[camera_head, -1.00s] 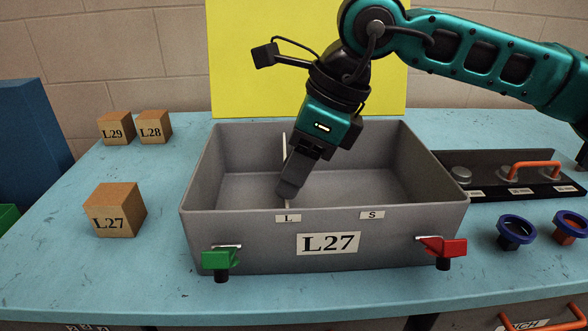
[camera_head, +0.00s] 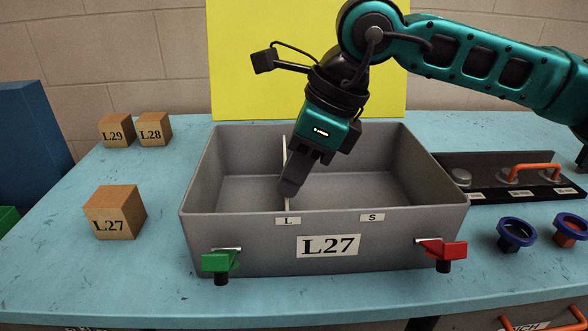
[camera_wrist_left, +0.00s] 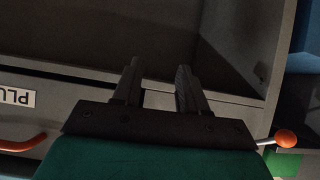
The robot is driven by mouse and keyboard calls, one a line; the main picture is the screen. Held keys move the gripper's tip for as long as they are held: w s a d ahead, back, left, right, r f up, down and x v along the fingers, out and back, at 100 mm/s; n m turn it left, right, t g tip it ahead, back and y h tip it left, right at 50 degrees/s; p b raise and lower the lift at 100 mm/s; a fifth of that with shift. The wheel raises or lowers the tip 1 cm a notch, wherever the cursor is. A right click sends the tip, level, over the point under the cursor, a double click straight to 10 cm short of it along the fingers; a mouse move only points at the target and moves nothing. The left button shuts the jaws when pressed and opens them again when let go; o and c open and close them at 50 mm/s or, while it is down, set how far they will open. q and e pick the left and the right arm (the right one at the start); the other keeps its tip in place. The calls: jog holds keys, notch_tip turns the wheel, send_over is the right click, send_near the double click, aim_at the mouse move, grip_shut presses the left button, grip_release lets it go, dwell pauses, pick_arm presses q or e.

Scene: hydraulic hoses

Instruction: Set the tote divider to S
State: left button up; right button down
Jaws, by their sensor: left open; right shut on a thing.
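The grey tote (camera_head: 230,240) labelled L27 stands on the blue table. Its front rim carries an L label (camera_head: 287,221) at left and an S label (camera_head: 372,217) further right. The thin pale tote divider (camera_head: 285,150) stands inside the tote, in line with the L label. My right gripper (camera_head: 287,193) reaches down into the tote and is shut on the divider; its fingers hide part of it. My left gripper (camera_wrist_left: 157,85) shows only in the left wrist view, open and empty, away from the tote in front of a dark grey surface.
Wooden blocks L27 (camera_head: 115,212), L28 (camera_head: 154,128) and L29 (camera_head: 116,130) stand left of the tote. A green latch (camera_head: 219,260) and a red latch (camera_head: 445,249) are at its front. A dark tray (camera_head: 500,175) and blue rings (camera_head: 516,232) lie to the right.

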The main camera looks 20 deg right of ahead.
pick_arm(q)
jog(key=shift+w+d+f+b, duration=0.2)
jog(key=shift+w+f+b, duration=0.25)
jog(key=shift+b, duration=0.55)
pick_arm(e)
jog(key=s+d, duration=0.2)
jog(key=d, duration=0.7)
jog(key=shift+s+d, duration=0.35)
jog(key=shift+s, duration=0.05)
pick_arm(q)
jog(key=shift+s+f, duration=0.1)
jog(key=shift+s, duration=0.05)
jog(key=shift+s+f, duration=0.15)
pick_arm(e)
jog(key=c, duration=1.1)
grip_release()
